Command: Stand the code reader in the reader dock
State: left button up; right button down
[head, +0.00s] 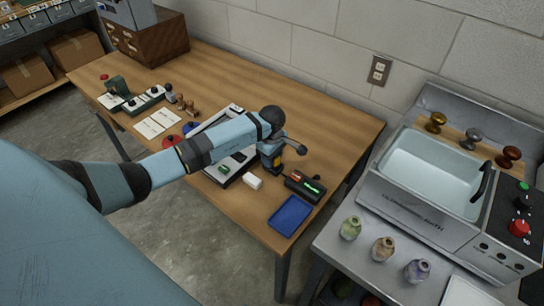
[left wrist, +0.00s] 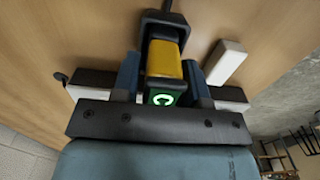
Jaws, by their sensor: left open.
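My left gripper (head: 272,160) points down over the wooden table. In the left wrist view its two blue fingers (left wrist: 162,85) are apart, on either side of a yellow and dark device with a lit green "C" screen, which looks like the code reader (left wrist: 165,58). My right gripper is out of view.
A white block (head: 252,182) lies close by, also in the left wrist view (left wrist: 226,62). A blue tray (head: 290,215) lies at the table's front right. A tray with small items (head: 222,172) is partly behind my arm. The back right tabletop is clear.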

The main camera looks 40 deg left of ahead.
pick_arm(q)
notch_tip(320, 180, up, 2)
jog(key=shift+r+p, duration=0.15)
jog(key=shift+p, duration=0.6)
jog(key=shift+r+p, duration=1.2)
jog(key=shift+r, duration=0.8)
jog(key=shift+r+p, duration=1.25)
jog(key=shift+r, duration=1.1)
